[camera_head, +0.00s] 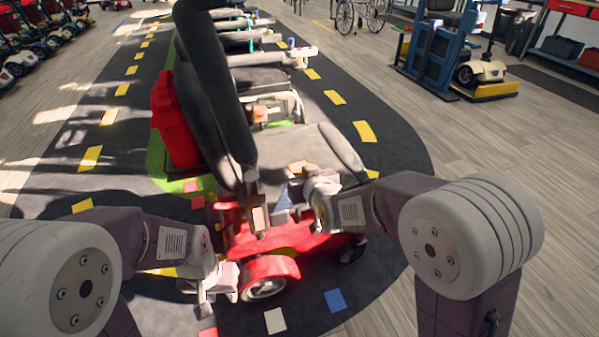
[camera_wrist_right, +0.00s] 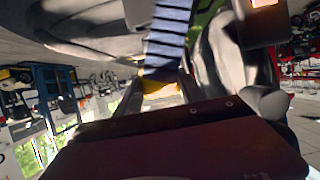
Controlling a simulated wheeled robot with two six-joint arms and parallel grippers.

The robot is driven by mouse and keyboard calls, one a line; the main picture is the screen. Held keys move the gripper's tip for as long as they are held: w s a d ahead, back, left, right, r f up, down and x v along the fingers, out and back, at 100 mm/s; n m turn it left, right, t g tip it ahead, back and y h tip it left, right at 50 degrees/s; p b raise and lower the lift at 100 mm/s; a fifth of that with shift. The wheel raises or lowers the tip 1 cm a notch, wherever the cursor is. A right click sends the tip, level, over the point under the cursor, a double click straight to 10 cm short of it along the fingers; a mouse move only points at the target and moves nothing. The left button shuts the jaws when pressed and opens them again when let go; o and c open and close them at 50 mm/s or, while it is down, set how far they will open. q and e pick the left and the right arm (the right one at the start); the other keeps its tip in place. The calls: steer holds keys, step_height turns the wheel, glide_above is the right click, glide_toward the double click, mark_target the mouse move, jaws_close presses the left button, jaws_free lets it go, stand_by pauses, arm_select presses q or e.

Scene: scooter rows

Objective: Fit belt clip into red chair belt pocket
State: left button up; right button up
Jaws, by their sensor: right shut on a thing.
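The red chair (camera_head: 265,240) is a red scooter with a grey seat and tall dark backrest. My right gripper (camera_head: 300,178) is above the front part of its seat. In the right wrist view it is shut on the yellow belt clip (camera_wrist_right: 161,88), at the end of a blue striped belt (camera_wrist_right: 168,40). The belt also shows in the head view (camera_head: 283,198). A tan block (camera_head: 259,218), which may be the belt pocket, is at the seat's near side, left of the right gripper; its opening is not visible.
A blue stand (camera_head: 428,60) is at the back right. The backrest rises close to the left of the right gripper.

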steer(key=shift+f, duration=0.15)
steer(key=shift+f+b, duration=2.1)
steer(key=shift+f, duration=0.25)
steer(key=shift+f, duration=0.15)
steer(key=o, duration=1.5)
steer(key=p+v, duration=0.3)
steer(key=v, duration=0.6)
steer(key=shift+p, duration=0.3)
